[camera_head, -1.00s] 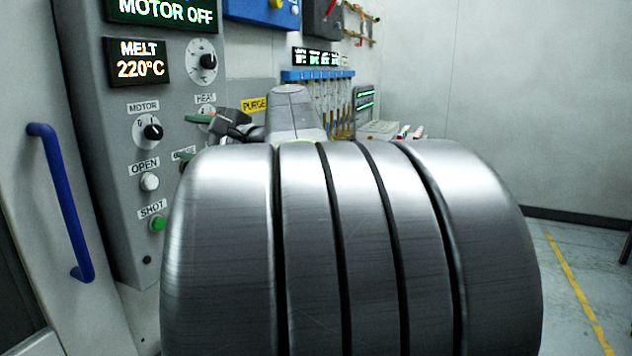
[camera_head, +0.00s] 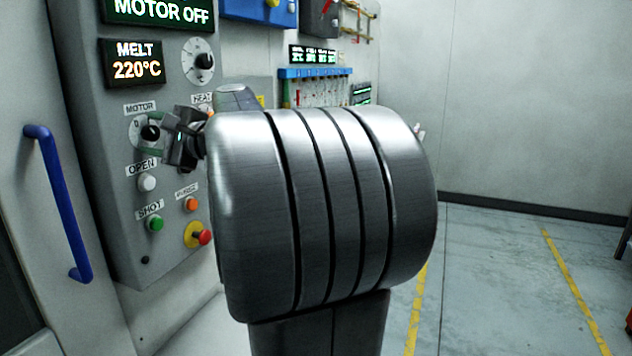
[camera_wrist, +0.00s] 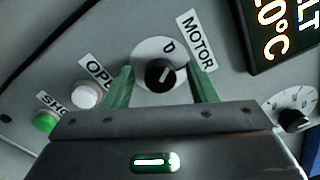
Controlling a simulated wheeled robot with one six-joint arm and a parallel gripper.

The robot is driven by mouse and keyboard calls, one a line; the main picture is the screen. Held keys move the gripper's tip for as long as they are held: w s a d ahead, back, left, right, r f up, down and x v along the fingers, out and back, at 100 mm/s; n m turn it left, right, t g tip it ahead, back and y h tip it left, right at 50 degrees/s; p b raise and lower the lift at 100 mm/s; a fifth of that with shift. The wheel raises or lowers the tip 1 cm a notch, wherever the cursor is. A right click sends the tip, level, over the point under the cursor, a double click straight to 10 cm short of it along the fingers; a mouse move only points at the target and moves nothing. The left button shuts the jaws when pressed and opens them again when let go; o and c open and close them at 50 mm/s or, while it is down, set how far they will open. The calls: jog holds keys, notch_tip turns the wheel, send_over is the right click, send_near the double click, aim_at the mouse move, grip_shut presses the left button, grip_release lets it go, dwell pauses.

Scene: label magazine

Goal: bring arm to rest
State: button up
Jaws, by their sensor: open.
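My arm's large metallic joint (camera_head: 325,215) fills the middle of the head view and hides part of the panel behind it. My gripper (camera_head: 157,140) is left of it, in front of the control panel (camera_head: 120,235). In the wrist view my gripper's green fingers (camera_wrist: 162,85) are open and spread, with nothing held. The black MOTOR knob (camera_wrist: 160,74) shows between the fingertips. I cannot tell how far the fingertips are from the panel face.
A MOTOR OFF display (camera_head: 158,12) and a MELT 220°C display (camera_head: 136,62) are lit. A white OPEN button (camera_head: 148,183), a green SHOT button (camera_head: 155,223) and a red emergency button (camera_head: 204,237) are below. A blue handle (camera_head: 58,203) is at left.

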jog(key=b+v, duration=0.1)
jog(key=v, duration=1.3)
jog(key=p+x, duration=0.1)
jog(key=x, duration=1.3)
jog(key=shift+w+a+r+m+p, duration=0.1)
jog(key=shift+r+m+p, duration=0.15)
jog(key=shift+p, duration=0.45)
jog(key=shift+m+p, duration=0.8)
jog(key=shift+m, duration=0.05)
jog(key=m+p, duration=0.5)
jog(key=p, duration=0.2)
jog(key=shift+m, duration=0.3)
jog(key=m+p, duration=0.5)
jog(key=p, duration=0.1)
jog(key=shift+f+m+p, duration=0.1)
jog(key=shift+m+p, duration=0.6)
jog(key=shift+p, duration=0.1)
jog(key=shift+f, duration=0.15)
